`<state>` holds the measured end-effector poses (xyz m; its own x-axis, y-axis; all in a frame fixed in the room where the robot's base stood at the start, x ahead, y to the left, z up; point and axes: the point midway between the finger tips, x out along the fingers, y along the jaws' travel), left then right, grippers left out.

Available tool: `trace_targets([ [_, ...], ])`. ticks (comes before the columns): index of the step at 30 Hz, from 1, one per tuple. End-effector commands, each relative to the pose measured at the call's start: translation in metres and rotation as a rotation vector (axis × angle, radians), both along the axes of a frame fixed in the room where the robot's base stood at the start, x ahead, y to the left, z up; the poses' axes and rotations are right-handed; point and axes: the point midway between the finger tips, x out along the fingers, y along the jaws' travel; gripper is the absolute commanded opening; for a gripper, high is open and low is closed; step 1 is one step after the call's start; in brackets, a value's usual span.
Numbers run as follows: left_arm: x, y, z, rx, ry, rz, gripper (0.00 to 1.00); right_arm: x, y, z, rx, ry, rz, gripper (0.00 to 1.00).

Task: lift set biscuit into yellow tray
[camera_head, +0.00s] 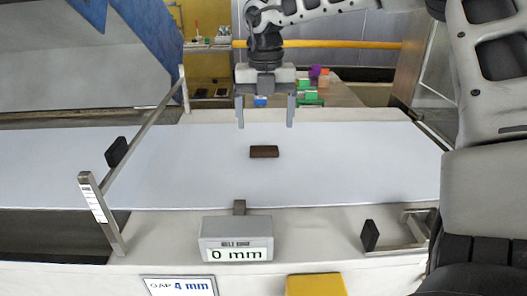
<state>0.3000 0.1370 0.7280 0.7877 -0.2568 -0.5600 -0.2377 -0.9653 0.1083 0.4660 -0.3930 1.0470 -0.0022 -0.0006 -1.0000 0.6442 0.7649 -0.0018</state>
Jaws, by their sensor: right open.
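A small dark brown biscuit (264,152) lies flat on the pale belt (190,170), near the middle of the picture. My right gripper (265,122) points down above and just behind the biscuit, its two fingers wide apart with nothing between them. The fingertips are clear of the biscuit. A yellow block-like surface, perhaps the yellow tray (316,285), shows at the bottom edge and is cut off by the frame. My left gripper is not in view.
A grey box reading "0 mm" (237,240) stands at the belt's front edge. A metal rail frame (135,145) crosses the belt at left, with a dark pad. Another dark pad (370,235) is at front right. Coloured blocks (310,85) lie behind.

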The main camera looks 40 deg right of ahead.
Motion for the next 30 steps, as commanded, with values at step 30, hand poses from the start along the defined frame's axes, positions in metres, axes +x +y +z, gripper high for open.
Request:
trace_targets([
  [30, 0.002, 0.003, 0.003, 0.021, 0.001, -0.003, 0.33, -0.006, 0.007, -0.061, 0.001, -0.002, -0.001, 0.43],
])
